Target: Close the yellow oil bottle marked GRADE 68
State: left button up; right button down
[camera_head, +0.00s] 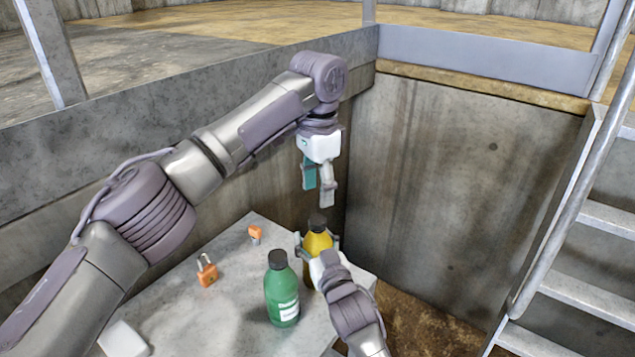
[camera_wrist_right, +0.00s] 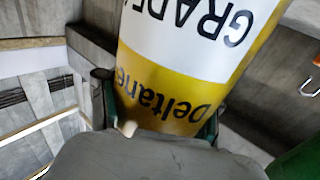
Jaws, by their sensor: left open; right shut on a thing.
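The yellow oil bottle (camera_head: 318,240) stands at the right part of the grey table, with a dark cap (camera_head: 317,222) at its top; whether the cap is tight I cannot tell. My right gripper (camera_head: 318,246) is shut around the bottle's body. In the right wrist view the bottle (camera_wrist_right: 190,60) fills the middle, its label upside down with "GRADE" and "Deltane" readable, between the fingers of the right gripper (camera_wrist_right: 155,110). My left gripper (camera_head: 318,198) is open and empty, pointing down above the bottle and apart from it.
A green bottle (camera_head: 281,292) with a black cap stands close left of the yellow one. An orange padlock (camera_head: 207,272) and a small orange item (camera_head: 255,234) lie on the table (camera_head: 225,315). Concrete walls (camera_head: 450,170) stand behind; metal stairs (camera_head: 585,235) are at the right.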

aim_at(317, 219)
pick_arm(q)
jog(key=n, duration=0.4)
jog(key=shift+r+n, duration=0.2)
jog(key=shift+n, duration=0.1)
jog(key=n, duration=0.5)
jog(key=shift+r, duration=0.15)
jog(key=shift+f, duration=4)
grip_shut()
jog(key=m, duration=0.5)
jog(key=shift+o, duration=0.7)
grip_release()
